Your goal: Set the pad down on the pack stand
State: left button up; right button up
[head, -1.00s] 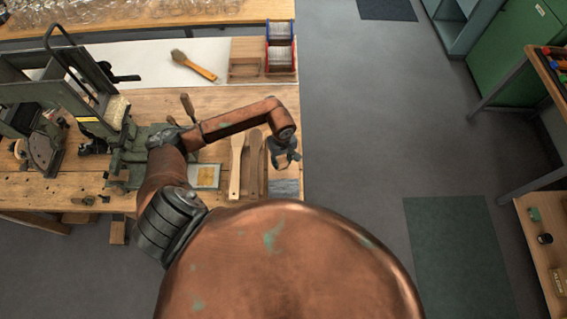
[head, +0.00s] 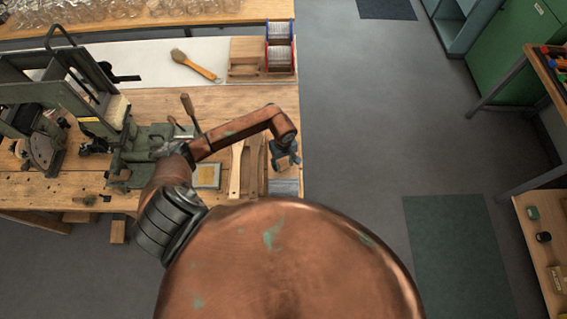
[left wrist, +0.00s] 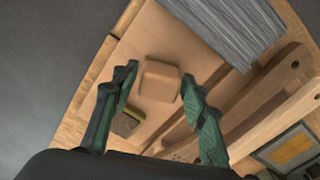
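My left gripper (head: 285,158) is above the front right corner of the wooden bench. The left wrist view shows its two green-grey fingers (left wrist: 158,72) spread open. A tan block (left wrist: 160,80), which may be the pad, lies between the fingertips. A gap shows on its left side; its right side is close to the right finger, and I cannot tell whether they touch. A smaller olive-topped block (left wrist: 126,123) lies near the left finger. I cannot tell for sure which thing is the pack stand; a wooden stand (head: 245,58) is at the back of the bench. My right gripper is not in view.
A grey ribbed slab (left wrist: 228,28) lies near the blocks, and long wooden tools (head: 236,168) lie beside them. A brush (head: 194,65), a rack with red and blue sides (head: 280,48) and a green machine (head: 135,155) are on the bench. Open floor (head: 370,130) is to the right.

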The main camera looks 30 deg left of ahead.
aim_at(283, 162)
pick_arm(q)
jog(key=shift+o, duration=0.9)
jog(key=shift+r, duration=0.15)
jog(key=shift+w+r, duration=0.1)
jog(key=shift+r, duration=0.25)
notch_tip(283, 162, up, 11)
jog(key=b, duration=0.1)
jog(key=shift+r+b, duration=0.15)
jog(key=shift+b, duration=0.2)
